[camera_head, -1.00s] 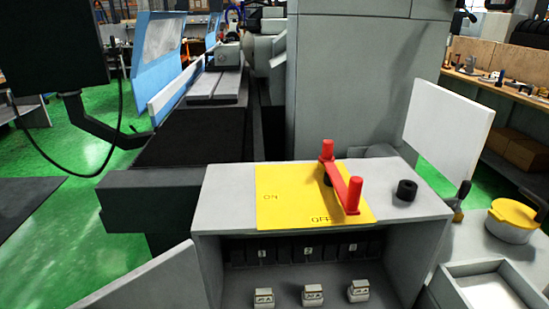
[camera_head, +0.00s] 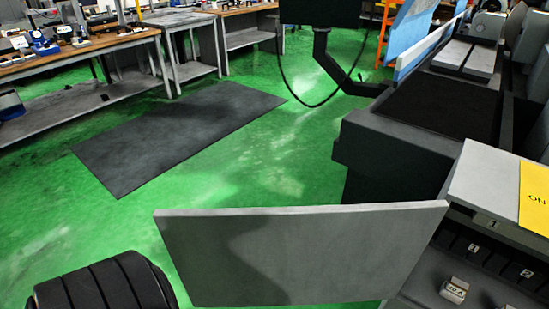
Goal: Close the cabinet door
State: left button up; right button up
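The cabinet door (camera_head: 300,254) is a flat grey panel. It stands wide open, swung out to the left of the cabinet (camera_head: 480,183). Its right edge is next to the cabinet's left side. The grey cabinet is at the lower right, cut off by the frame edge. Its open front shows dark numbered switches and a small light block (camera_head: 454,290) inside. Part of the yellow ON plate (camera_head: 535,197) shows on its top. Neither gripper can be made out in the head view.
A black ribbed rounded shape (camera_head: 103,287) is at the bottom left, left of the door. The green floor (camera_head: 255,170) is open beyond the door, with a dark mat (camera_head: 180,135). Workbenches (camera_head: 80,60) stand at the back left. The machine bed (camera_head: 440,105) is behind the cabinet.

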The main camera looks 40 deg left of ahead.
aim_at(331, 254)
jog(key=k+j+z, duration=0.3)
jog(key=j, duration=0.3)
jog(key=k+j+z, duration=0.15)
jog(key=j+z, duration=0.15)
jog(key=j, duration=0.25)
jog(key=k+j+z, duration=0.3)
jog(key=j, duration=0.2)
jog(key=k+j+z, duration=0.4)
jog(key=j, duration=0.25)
jog(key=j+z, duration=0.1)
jog(key=j, duration=0.35)
jog(key=k+j+z, duration=0.15)
jog(key=j, duration=0.25)
jog(key=k+j+z, duration=0.1)
jog(key=j, duration=0.3)
jog(key=k+j+z, duration=0.15)
jog(key=j, duration=0.2)
jog(key=k, duration=0.3)
jog(key=i+l+z, duration=0.3)
jog(key=k, duration=0.1)
